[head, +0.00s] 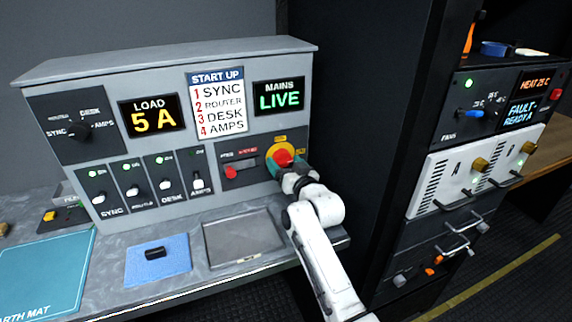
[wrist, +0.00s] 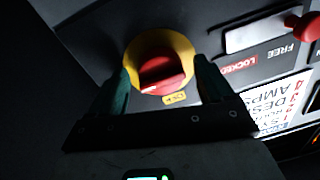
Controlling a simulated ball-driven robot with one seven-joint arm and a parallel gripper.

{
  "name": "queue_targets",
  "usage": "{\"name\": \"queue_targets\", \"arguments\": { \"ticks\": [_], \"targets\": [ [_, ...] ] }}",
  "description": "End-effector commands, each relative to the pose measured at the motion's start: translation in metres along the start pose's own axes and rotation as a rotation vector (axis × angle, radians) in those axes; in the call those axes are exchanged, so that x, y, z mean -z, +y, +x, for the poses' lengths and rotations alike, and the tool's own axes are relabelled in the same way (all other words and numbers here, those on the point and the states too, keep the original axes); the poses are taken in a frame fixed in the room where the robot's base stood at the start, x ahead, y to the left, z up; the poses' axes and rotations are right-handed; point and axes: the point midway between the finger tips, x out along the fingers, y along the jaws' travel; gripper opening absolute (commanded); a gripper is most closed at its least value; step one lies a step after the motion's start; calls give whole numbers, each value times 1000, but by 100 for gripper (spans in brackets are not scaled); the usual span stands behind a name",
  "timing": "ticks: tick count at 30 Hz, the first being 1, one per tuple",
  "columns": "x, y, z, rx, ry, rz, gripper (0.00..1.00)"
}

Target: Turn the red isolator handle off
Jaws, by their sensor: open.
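The red isolator handle (head: 283,157) sits on a yellow round plate at the right of the grey console. In the wrist view the red handle (wrist: 163,72) lies nearly level, slightly tilted, with a small pale mark at its lower left. A yellow label reading OFF (wrist: 175,98) is just below it there. My gripper (head: 292,175) is close in front of the handle and partly covers it in the head view. In the wrist view my gripper (wrist: 165,85) is open, with a green finger on each side of the handle, seemingly apart from it.
The mains display (head: 279,95) reads LIVE. A red slider (head: 231,171) left of the handle stands at its FREE end. A grey tray (head: 243,238) and a blue mat (head: 157,260) lie on the desk. A dark rack (head: 490,130) stands to the right.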

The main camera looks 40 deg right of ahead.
Motion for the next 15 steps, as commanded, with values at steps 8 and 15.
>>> {"name": "queue_targets", "arguments": {
  "ticks": [8, 15],
  "targets": [
    [0, 0, 0, 0, 0, 0, 62],
    [0, 0, 0, 0, 0, 0, 39]
  ]
}}
